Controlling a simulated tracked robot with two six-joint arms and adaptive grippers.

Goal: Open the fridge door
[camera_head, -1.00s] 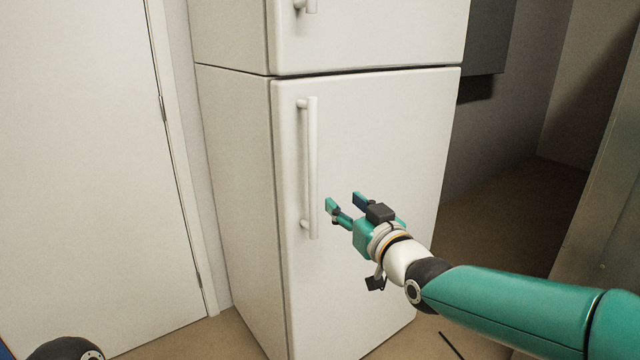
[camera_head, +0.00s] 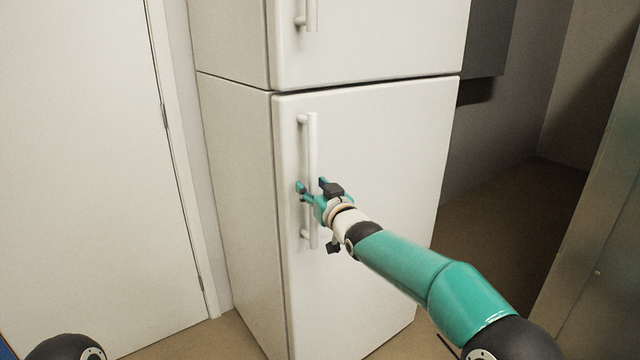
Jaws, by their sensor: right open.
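A white two-door fridge stands in the middle of the head view. Its lower fridge door (camera_head: 375,150) is shut, with a vertical white bar handle (camera_head: 312,140) near its left edge. My right gripper (camera_head: 310,184) is open at the middle of this handle. Its two fingertips lie to either side of the bar in the picture; I cannot tell whether they touch it. The gripper hides part of the bar. The upper door (camera_head: 370,40) is also shut, with its own handle (camera_head: 307,14) at the top edge. My left gripper is not in view.
A white room door (camera_head: 90,170) and its frame stand close to the left of the fridge. A grey metal surface (camera_head: 595,230) rises at the right. Brown floor (camera_head: 500,215) shows between it and the fridge.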

